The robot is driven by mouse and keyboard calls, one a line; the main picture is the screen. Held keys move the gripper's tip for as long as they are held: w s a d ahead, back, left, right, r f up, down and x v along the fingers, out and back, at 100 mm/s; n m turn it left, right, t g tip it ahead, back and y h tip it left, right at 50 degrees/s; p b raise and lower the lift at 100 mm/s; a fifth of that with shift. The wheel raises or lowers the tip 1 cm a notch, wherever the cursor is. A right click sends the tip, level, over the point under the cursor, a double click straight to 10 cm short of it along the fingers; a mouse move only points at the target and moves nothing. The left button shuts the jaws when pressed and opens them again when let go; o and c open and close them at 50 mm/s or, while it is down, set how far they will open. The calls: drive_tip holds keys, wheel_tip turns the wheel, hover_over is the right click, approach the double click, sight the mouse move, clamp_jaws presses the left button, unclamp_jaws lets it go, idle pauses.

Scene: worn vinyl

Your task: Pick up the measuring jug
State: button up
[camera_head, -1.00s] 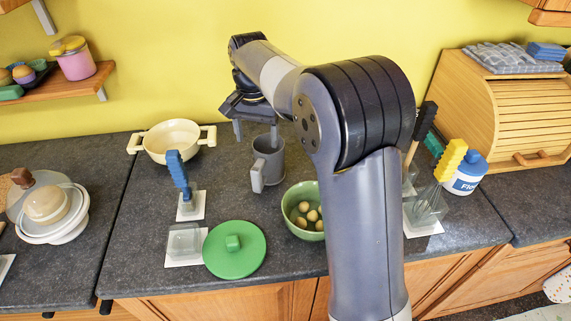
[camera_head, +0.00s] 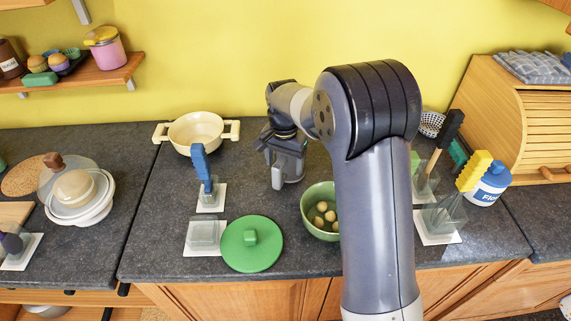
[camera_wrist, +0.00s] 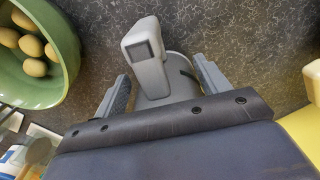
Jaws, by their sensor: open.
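The grey measuring jug (camera_head: 288,166) stands on the dark worktop, left of the green bowl. In the head view my gripper (camera_head: 283,158) is over the jug and hides its upper part. In the wrist view the jug (camera_wrist: 167,84) lies between my two open fingers, with its handle (camera_wrist: 145,50) pointing away from the palm. My gripper (camera_wrist: 160,92) has one finger on each side of the jug, with a small gap visible on each side. I cannot tell from these views whether either finger touches it.
The green bowl (camera_head: 312,221) holding several round items is close to the jug's right. A cream pot (camera_head: 196,127) stands behind left. A blue-handled utensil (camera_head: 201,165) stands in a holder to the left. A green lid (camera_head: 237,257) lies in front.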

drive_tip(key=shift+f, duration=0.15)
clamp_jaws()
idle(0.7)
idle(0.3)
